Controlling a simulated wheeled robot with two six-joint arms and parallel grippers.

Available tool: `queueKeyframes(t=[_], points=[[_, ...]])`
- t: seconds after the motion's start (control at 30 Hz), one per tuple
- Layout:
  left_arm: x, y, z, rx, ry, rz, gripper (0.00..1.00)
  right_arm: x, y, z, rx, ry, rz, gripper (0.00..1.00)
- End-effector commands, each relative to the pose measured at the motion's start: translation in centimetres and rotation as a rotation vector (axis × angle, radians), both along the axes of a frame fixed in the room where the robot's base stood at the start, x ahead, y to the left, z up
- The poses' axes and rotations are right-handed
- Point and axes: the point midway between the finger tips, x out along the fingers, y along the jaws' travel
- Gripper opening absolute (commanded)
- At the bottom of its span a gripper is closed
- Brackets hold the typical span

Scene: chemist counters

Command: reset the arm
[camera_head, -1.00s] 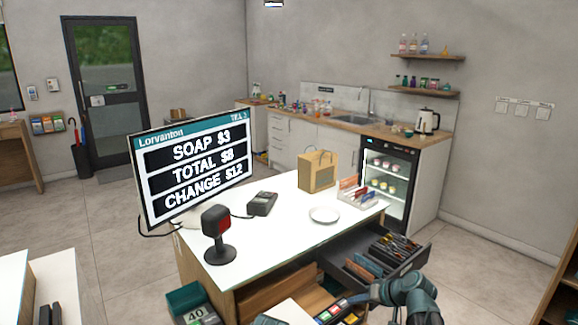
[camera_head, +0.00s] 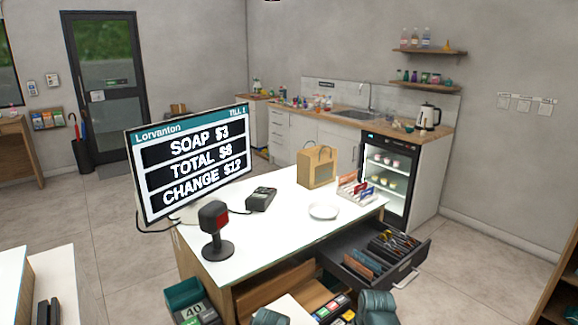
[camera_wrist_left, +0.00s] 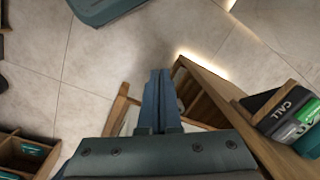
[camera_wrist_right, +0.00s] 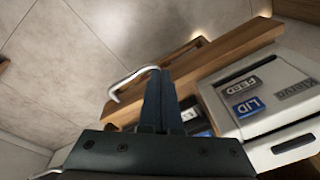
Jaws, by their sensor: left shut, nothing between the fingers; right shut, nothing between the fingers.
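My left gripper (camera_wrist_left: 157,90) shows in the left wrist view, its dark fingers together with nothing between them, above the floor beside a wooden edge. My right gripper (camera_wrist_right: 160,90) shows in the right wrist view, also closed and empty. A pale curved handle (camera_wrist_right: 130,84) lies just left of its fingers in the picture; contact cannot be told. In the head view my right arm shows as a teal link (camera_head: 376,306) at the bottom, and a small part of my left arm (camera_head: 268,317) shows at the bottom edge. Both grippers are out of the head view.
A till drawer (camera_head: 360,250) stands open at the counter's right side, its handle (camera_head: 407,278) sticking out. The white counter (camera_head: 270,228) carries a screen (camera_head: 190,165), scanner (camera_head: 214,220), plate (camera_head: 323,211) and bag (camera_head: 317,167). A device with labelled buttons (camera_wrist_right: 265,95) is near my right gripper.

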Motion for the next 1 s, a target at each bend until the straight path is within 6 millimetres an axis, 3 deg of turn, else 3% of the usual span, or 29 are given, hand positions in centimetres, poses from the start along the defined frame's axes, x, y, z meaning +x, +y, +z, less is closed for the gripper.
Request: queueKeyframes(t=[0.07, 0.2, 0.53, 1.0], points=[[0.0, 0.0, 0.0, 0.000, 0.000, 0.000, 0.00, -2.7, -0.2, -0.2, -0.092, 0.045, -0.007, 0.00], [0.0, 0.0, 2.9, 0.000, 0.000, 0.000, 0.00, -3.9, 3.2, 2.7, -0.131, 0.079, 0.085, 0.00], [0.0, 0.0, 6.8, 0.000, 0.000, 0.000, 0.00, -7.6, 9.6, 6.6, -0.206, 0.134, 0.283, 0.00], [0.0, 0.0, 7.0, 0.000, 0.000, 0.000, 0.00, -8.2, 10.5, 6.9, -0.221, 0.143, 0.315, 0.00]])
